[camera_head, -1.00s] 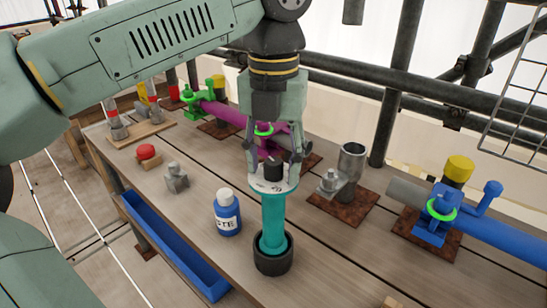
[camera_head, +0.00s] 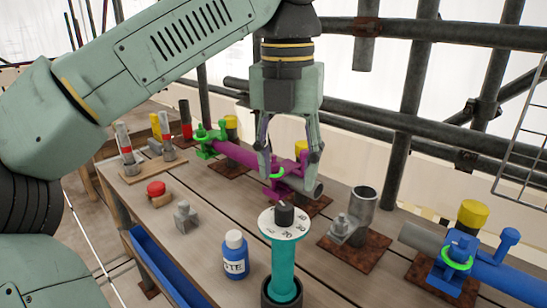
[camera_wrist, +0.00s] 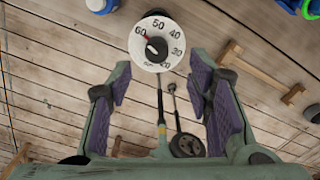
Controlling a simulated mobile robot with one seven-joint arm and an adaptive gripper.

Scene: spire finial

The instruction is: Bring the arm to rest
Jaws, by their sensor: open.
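My gripper (camera_head: 291,175) is open and empty, pointing down above the wooden bench. In the wrist view its two purple-padded fingers (camera_wrist: 170,95) stand wide apart. A teal tool with a white numbered dial and black knob (camera_head: 283,222) stands upright in a dark round holder (camera_head: 270,294), below and slightly left of my gripper. The dial (camera_wrist: 157,40) also shows in the wrist view, just beyond the fingertips and apart from them. My arm reaches in from the left.
A blue-and-white bottle (camera_head: 235,256) stands left of the teal tool. A magenta clamp (camera_head: 285,182) on a pipe is behind my gripper. A grey metal cup (camera_head: 362,210) and a blue clamp (camera_head: 458,252) stand to the right. Dark scaffold tubes (camera_head: 410,80) cross behind the bench.

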